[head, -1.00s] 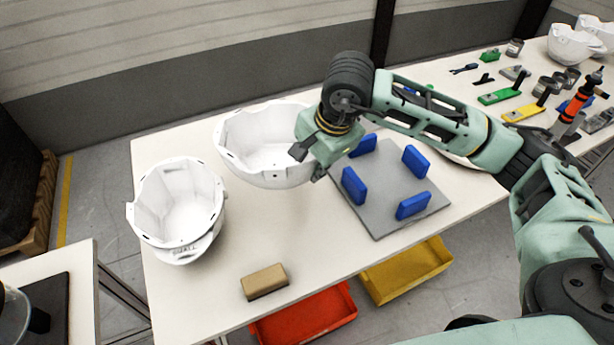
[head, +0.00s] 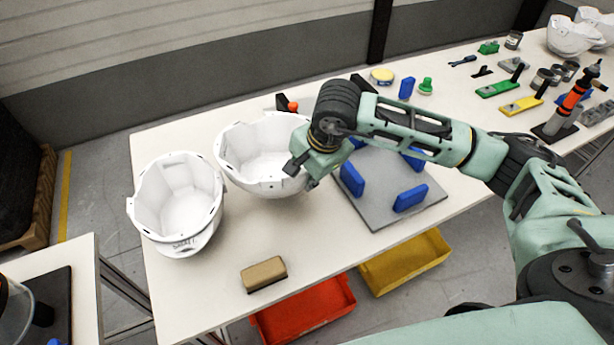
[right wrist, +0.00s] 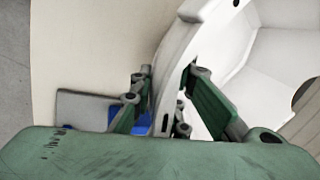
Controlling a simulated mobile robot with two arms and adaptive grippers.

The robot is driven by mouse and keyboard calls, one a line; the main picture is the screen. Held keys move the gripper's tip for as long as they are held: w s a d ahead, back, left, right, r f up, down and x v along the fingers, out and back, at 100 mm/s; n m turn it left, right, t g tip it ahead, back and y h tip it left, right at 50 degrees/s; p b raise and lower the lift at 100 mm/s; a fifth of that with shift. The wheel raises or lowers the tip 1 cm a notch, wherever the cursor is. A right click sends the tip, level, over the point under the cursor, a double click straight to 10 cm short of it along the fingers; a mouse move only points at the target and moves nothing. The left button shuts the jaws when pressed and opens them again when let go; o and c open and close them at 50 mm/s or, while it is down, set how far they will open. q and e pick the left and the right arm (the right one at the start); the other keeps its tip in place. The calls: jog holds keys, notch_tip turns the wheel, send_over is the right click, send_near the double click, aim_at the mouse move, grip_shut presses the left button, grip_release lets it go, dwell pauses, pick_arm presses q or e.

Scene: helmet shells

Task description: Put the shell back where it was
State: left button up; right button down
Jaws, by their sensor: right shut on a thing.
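A white helmet shell (head: 255,165) is held at its right rim by my right gripper (head: 298,168), left of the fixture plate. In the right wrist view the shell's rim (right wrist: 178,55) passes between the two fingers (right wrist: 165,95), which are closed on it. The shell's open side faces up. I cannot tell whether its underside touches the table. Another white shell (head: 178,200), also open side up, sits on the table to its left, very close to it. The grey plate (head: 375,217) with several blue blocks (head: 410,198) is partly hidden by my right arm. My left gripper is out of view.
A tan block (head: 264,275) lies near the table's front edge. Red (head: 305,310) and yellow (head: 405,262) bins are below that edge. An orange-tipped item (head: 292,106) stands behind the held shell. Tools and more shells (head: 575,35) occupy the far right.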

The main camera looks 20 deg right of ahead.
jog(key=shift+f+b, duration=0.25)
jog(key=shift+b, duration=0.1)
jog(key=c, duration=1.7)
grip_release()
jog(key=shift+r+p, duration=0.45)
jog(key=shift+p, duration=0.2)
jog(key=shift+r+p, duration=0.4)
jog(key=shift+p, duration=0.15)
jog(key=b+v, duration=0.2)
jog(key=v, duration=0.9)
jog(key=shift+s+r, duration=0.2)
jog(key=shift+r, duration=0.05)
jog(key=shift+f, duration=0.1)
